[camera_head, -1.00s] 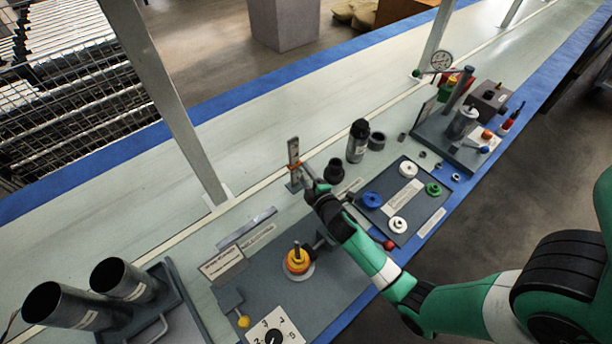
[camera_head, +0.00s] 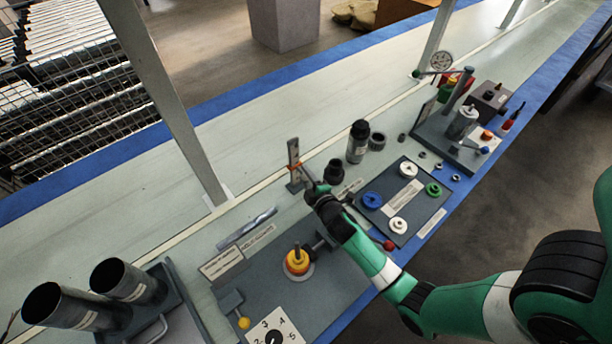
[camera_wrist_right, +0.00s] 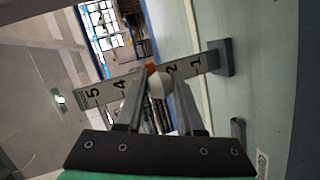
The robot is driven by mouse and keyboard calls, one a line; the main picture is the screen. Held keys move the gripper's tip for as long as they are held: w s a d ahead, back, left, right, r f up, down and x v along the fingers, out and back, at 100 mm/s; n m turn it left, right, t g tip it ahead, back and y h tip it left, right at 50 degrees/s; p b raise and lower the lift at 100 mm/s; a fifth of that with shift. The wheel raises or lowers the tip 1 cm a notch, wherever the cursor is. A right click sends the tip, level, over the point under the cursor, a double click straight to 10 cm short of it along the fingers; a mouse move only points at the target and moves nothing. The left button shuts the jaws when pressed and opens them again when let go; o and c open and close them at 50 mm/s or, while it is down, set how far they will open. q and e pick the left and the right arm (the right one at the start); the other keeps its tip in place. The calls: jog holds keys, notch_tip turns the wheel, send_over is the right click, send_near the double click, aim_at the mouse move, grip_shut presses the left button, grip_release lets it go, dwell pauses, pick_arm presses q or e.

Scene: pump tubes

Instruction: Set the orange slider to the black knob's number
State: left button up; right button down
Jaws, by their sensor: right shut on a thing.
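The upright grey scale (camera_head: 293,152) stands behind my right gripper in the head view. In the right wrist view the scale (camera_wrist_right: 97,95) lies across the picture, with 5 and 4 to the left and 2 and 1 to the right. The orange slider (camera_wrist_right: 151,69) is between 4 and 2, over the place of the 3. My right gripper (camera_wrist_right: 158,80) is shut on the slider's white round knob (camera_wrist_right: 159,86). The black knob (camera_head: 275,339) on its white dial is cut off by the bottom edge of the head view; its pointing direction is unclear. My left gripper is not in view.
A yellow-and-red stack on a peg (camera_head: 297,262) and a yellow-ended lever (camera_head: 243,322) stand on the near board. A tray (camera_head: 415,213) of coloured wheels lies right of my arm. A black cup (camera_head: 333,172) and a bottle (camera_head: 358,140) stand close to my right gripper.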

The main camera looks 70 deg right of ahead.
jog(key=shift+f, duration=0.1)
dwell(0.5)
notch_tip(320, 180, down, 4)
jog(key=b, duration=0.4)
jog(key=shift+f, duration=0.15)
jog(key=shift+r, duration=0.2)
jog(key=c, duration=0.5)
grip_release()
jog(key=shift+p, duration=0.3)
jog(key=shift+s+a+r, duration=0.15)
jog(key=shift+s+a, duration=0.1)
jog(key=p+v, duration=0.2)
jog(key=v, duration=0.9)
